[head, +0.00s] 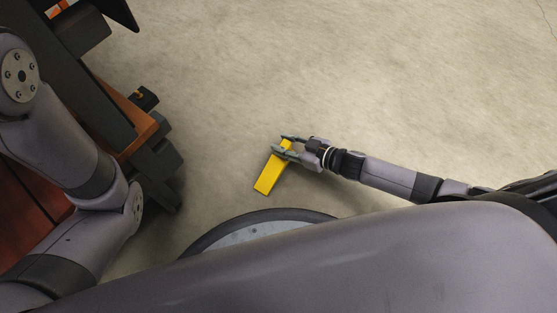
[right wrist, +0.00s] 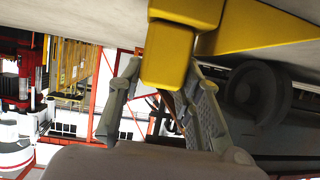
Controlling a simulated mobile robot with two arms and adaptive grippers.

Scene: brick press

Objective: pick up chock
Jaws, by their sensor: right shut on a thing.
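The chock (head: 270,174) is a long yellow block in the head view, slanting down and left from my right gripper (head: 281,144). The right gripper is shut on its upper end. In the right wrist view the yellow chock (right wrist: 165,68) sits between the two fingers of the right gripper (right wrist: 163,85). I cannot tell whether the chock touches the floor. My left arm shows at the left of the head view, but its gripper is not in view.
A dark machine with orange-brown parts (head: 143,122) stands at the left. The concrete floor (head: 350,80) is clear above and right of the gripper.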

